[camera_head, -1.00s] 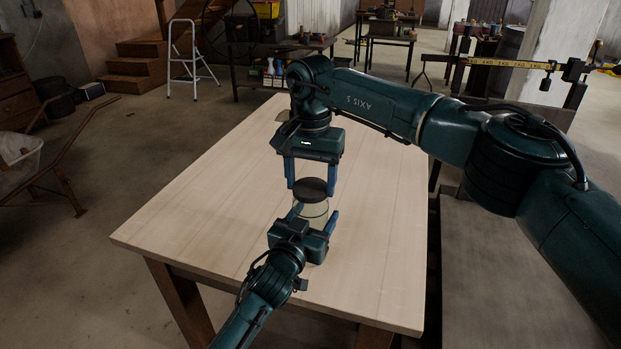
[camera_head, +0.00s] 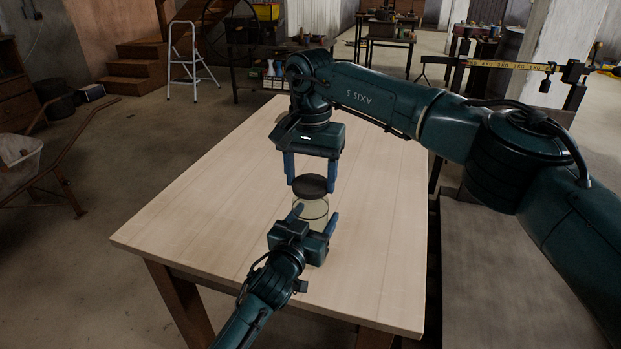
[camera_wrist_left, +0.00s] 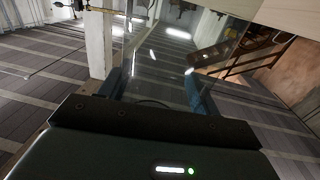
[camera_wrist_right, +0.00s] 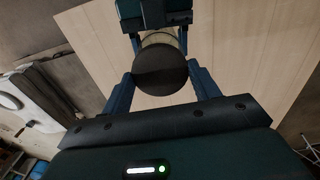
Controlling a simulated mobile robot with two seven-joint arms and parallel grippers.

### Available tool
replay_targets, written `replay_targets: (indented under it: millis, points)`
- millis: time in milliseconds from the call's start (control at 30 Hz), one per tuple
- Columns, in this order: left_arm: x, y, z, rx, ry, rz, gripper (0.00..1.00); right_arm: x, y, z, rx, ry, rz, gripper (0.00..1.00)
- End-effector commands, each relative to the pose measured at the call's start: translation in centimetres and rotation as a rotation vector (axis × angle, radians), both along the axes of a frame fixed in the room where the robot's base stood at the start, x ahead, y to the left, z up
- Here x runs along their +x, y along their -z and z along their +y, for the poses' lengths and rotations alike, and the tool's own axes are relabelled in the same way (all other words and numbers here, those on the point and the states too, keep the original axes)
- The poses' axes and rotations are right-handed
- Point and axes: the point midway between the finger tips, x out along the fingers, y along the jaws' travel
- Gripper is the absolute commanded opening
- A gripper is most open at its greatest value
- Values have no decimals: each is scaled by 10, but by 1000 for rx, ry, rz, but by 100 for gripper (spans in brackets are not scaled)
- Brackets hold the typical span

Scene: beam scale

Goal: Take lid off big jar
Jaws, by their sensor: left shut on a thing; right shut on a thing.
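The big jar (camera_head: 313,213) is clear glass and stands upright near the middle of the wooden table. My left gripper (camera_head: 315,211) is shut around its sides; in the left wrist view the clear glass (camera_wrist_left: 165,72) shows between the fingers. The dark round lid (camera_head: 310,185) is between the fingers of my right gripper (camera_head: 310,187), which comes from above and is shut on it. The lid is slightly above the jar and a little left of its rim. In the right wrist view the lid (camera_wrist_right: 160,70) hides part of the jar, whose rim shows beyond it.
The pale wooden table (camera_head: 220,200) is largely bare around the jar. A beam scale with a yellow marked bar (camera_head: 505,64) stands at the back right. A white stepladder (camera_head: 188,60) and shelves are well behind the table.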

Motion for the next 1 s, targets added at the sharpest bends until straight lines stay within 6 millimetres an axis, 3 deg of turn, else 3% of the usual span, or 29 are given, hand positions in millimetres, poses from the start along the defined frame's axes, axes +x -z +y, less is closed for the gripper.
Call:
replay_targets:
  millis: [633,1000]
  points:
    - [0,1,0,0,0,1,0,0,-12,0,0,-1,-2,33]
    - [0,1,0,0,0,1,0,0,-49,0,0,1,-2,33]
